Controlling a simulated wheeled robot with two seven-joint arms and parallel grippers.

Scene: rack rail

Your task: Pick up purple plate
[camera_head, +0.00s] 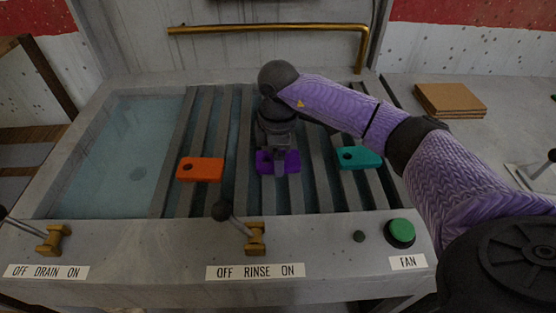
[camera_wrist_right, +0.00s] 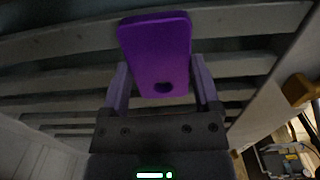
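The purple plate (camera_head: 265,161) lies on the slatted rack in the middle of the basin, partly hidden by my right gripper. My right gripper (camera_head: 280,165) points down at it from above. In the right wrist view the purple plate (camera_wrist_right: 156,52) shows a dark hole near its closer end. The two fingers of the right gripper (camera_wrist_right: 161,80) stand wide apart, one on each side of the plate. A gap shows beside the left finger, and I see no firm grip. My left gripper is not in view.
An orange plate (camera_head: 200,169) lies left on the slats and a teal plate (camera_head: 359,158) lies right. Levers (camera_head: 237,222) and a green button (camera_head: 400,232) stand along the front ledge. A brass pipe (camera_head: 265,29) runs behind. Brown boards (camera_head: 449,99) lie at right.

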